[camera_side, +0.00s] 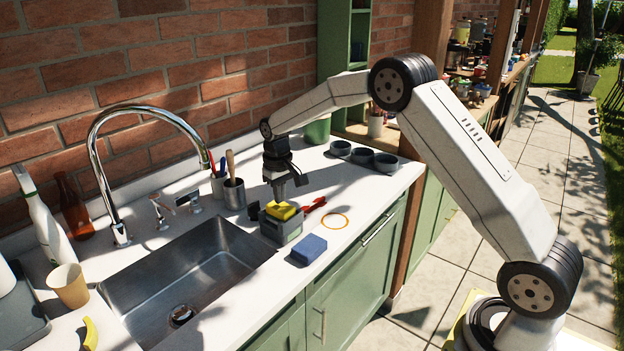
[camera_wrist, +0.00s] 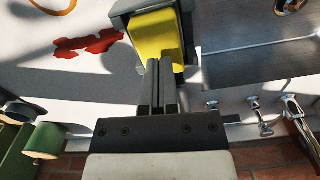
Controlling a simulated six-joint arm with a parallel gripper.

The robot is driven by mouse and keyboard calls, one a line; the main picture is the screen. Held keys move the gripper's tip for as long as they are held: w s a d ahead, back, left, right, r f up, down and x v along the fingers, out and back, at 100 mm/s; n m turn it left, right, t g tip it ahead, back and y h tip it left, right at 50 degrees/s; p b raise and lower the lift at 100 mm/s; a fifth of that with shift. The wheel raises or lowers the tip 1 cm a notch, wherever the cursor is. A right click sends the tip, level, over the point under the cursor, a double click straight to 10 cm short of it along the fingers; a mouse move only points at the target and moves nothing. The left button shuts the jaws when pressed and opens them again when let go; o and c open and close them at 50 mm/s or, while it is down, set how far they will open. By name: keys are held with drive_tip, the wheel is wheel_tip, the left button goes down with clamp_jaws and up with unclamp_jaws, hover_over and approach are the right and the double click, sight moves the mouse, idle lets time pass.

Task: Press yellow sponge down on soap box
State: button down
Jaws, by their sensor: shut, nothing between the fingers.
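The yellow sponge (camera_side: 281,211) sits in the top of the grey soap box (camera_side: 282,230) on the white counter, right of the sink. In the wrist view the yellow sponge (camera_wrist: 157,38) lies inside the rim of the soap box (camera_wrist: 119,23). My gripper (camera_side: 279,198) is shut and points down just above the sponge. In the wrist view my gripper's fingers (camera_wrist: 159,66) are together and overlap the sponge's near edge. I cannot tell for sure whether the fingertips touch the sponge.
A blue sponge (camera_side: 309,249) lies on the counter in front of the box. The sink (camera_side: 190,275) and faucet (camera_side: 118,230) are left. A cup of tools (camera_side: 234,194) stands behind.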

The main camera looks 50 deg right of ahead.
sight(282, 208)
drive_tip(key=shift+f, duration=1.05)
idle(0.6)
drive_tip(key=shift+r, duration=4.05)
drive_tip(key=shift+s, duration=0.1)
drive_tip(key=shift+s+a, duration=0.3)
drive_tip(key=shift+s, duration=0.1)
drive_tip(key=s+a+f+t, duration=0.1)
drive_tip(key=s+a+f, duration=0.1)
drive_tip(key=s, duration=1.1)
drive_tip(key=s+a+f+n+t, duration=0.1)
drive_tip(key=s+a+f, duration=0.2)
drive_tip(key=s, duration=1)
drive_tip(key=shift+a+t, duration=0.3)
drive_tip(key=shift+a, duration=0.9)
